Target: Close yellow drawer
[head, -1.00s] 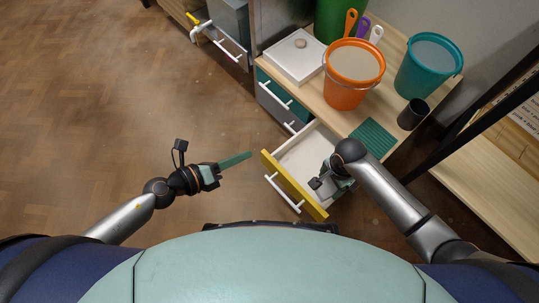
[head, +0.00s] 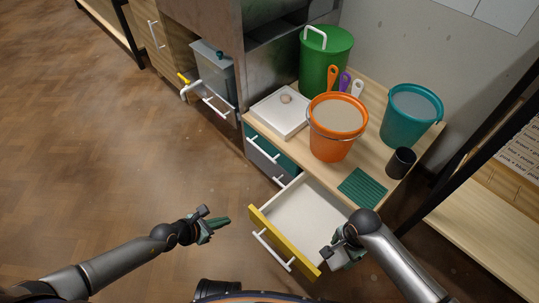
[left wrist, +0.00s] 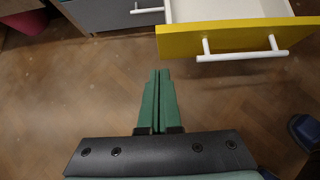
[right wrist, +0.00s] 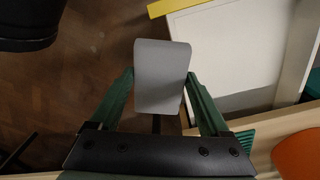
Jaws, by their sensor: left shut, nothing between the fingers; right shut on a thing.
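The yellow drawer (head: 285,240) is pulled out from the cabinet under the counter. It has a yellow front, a white bar handle (head: 272,250) and a white interior that looks empty. In the left wrist view its front (left wrist: 235,38) and handle lie beyond my fingertips, up and to the right. My left gripper (head: 222,223) is shut and empty, left of the drawer front and apart from it. My right gripper (head: 338,258) is shut on a grey block (right wrist: 162,75) near the drawer's right front corner. I cannot tell whether it touches the drawer.
The wooden counter (head: 310,170) holds an orange bucket (head: 335,140), a teal bucket (head: 408,115), a black cup (head: 401,162), a green ribbed mat (head: 362,187) and a white tray (head: 280,112). A black-framed shelf (head: 480,215) stands right. The floor at left is clear.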

